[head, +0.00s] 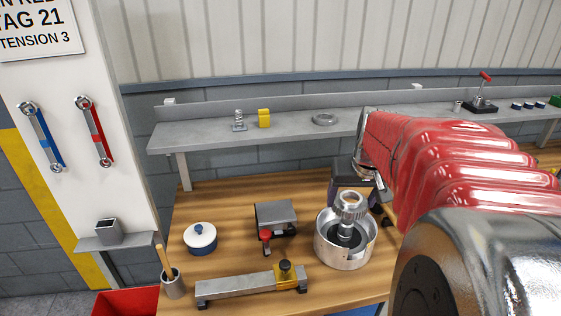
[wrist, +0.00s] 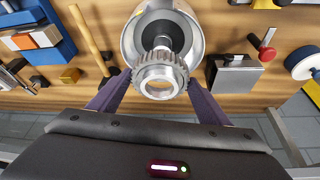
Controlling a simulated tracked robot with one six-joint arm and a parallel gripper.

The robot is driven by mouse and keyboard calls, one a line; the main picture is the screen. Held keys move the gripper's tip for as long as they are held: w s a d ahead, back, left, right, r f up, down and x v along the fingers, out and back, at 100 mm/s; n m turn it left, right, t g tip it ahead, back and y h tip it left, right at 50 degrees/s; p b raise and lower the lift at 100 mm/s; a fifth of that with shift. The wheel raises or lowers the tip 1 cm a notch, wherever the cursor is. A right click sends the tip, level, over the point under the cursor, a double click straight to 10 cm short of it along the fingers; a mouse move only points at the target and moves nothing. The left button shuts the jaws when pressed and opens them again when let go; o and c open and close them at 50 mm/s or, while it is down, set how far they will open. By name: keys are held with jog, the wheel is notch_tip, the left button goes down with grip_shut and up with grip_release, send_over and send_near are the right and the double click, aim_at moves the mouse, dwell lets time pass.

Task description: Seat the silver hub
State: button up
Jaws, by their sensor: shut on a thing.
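The silver hub (head: 351,208) is a toothed metal ring with a narrower collar. It also shows in the wrist view (wrist: 159,76), between the two purple fingers of my gripper (wrist: 158,88), which is shut on it. The hub is over the upright shaft (wrist: 162,42) in the middle of the round silver housing (head: 344,262). It stays above the housing's dark floor. I cannot tell whether the shaft's tip is inside the hub's bore. My arm hides part of the bench behind the housing.
On the wooden bench (head: 215,215) stand a grey block with a red knob (head: 276,216), a bar with a yellow clamp (head: 238,286), a lidded white-and-blue pot (head: 200,238) and a brush cup (head: 173,284). A grey shelf (head: 200,133) runs behind.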

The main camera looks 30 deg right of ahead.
aim_at(348, 226)
jog(key=shift+f, duration=1.85)
jog(key=shift+s, duration=0.1)
jog(key=shift+f, duration=0.55)
dwell(0.9)
jog(key=shift+f, duration=2.6)
dwell(0.8)
jog(key=o, duration=1.6)
jog(key=shift+c, duration=0.2)
jog(key=shift+o, duration=0.4)
jog(key=shift+f, duration=0.1)
